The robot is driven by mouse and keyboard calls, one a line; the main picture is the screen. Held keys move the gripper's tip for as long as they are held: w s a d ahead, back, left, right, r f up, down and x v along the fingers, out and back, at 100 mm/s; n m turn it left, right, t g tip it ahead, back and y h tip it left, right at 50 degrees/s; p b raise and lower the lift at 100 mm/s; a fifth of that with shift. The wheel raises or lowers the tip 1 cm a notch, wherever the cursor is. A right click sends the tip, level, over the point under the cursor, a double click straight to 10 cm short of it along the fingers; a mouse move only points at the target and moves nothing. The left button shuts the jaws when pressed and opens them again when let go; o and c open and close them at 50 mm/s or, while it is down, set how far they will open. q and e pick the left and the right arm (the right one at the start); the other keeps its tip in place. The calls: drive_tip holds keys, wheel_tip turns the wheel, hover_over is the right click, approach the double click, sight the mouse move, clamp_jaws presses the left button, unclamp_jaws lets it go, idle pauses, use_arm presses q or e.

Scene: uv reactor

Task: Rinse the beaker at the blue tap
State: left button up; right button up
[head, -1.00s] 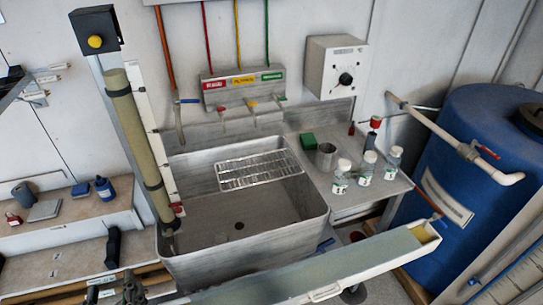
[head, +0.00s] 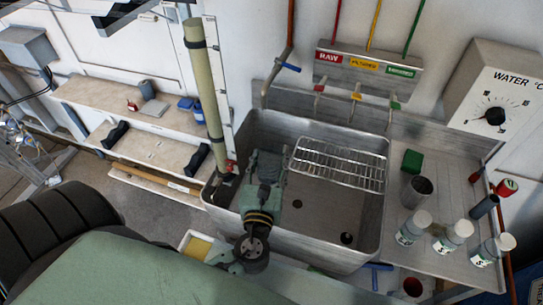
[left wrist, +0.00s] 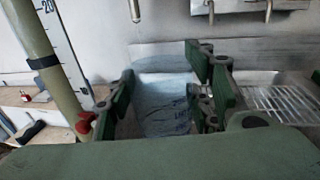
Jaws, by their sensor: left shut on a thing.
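My left gripper (head: 264,165) reaches over the left part of the steel sink (head: 365,215). In the left wrist view its green fingers are shut on a clear, bluish beaker (left wrist: 163,108) with dark markings, which looks upright. In the head view the gripper mostly hides the beaker. My right gripper is not in view.
A wire rack (head: 340,165) spans the back right of the sink. Red, yellow and green taps (head: 356,95) hang right of the blue one. A tall green-grey tube (head: 205,95) stands at the sink's left. A metal cup (head: 417,188) and several bottles occupy the right counter.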

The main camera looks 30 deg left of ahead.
sight(267, 155)
use_arm(q)
drive_tip(key=shift+w+a+f, duration=0.1)
drive_tip(key=shift+w+a, duration=0.1)
drive_tip(key=shift+a, duration=0.2)
drive_tip(key=w+a, duration=0.1)
drive_tip(key=w, duration=0.1)
drive_tip(key=shift+w+a+f+b, duration=0.35)
drive_tip(key=w+a+f+b, duration=0.1)
drive_tip(key=w+a+f, duration=0.1)
drive_tip(key=w+a, duration=0.4)
drive_tip(key=shift+w+a+b, duration=0.15)
drive_tip(key=shift+w+b, duration=0.2)
drive_tip(key=shift+w, duration=0.6)
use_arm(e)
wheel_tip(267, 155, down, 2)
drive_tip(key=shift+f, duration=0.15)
use_arm(q)
drive_tip(key=shift+d, duration=0.65)
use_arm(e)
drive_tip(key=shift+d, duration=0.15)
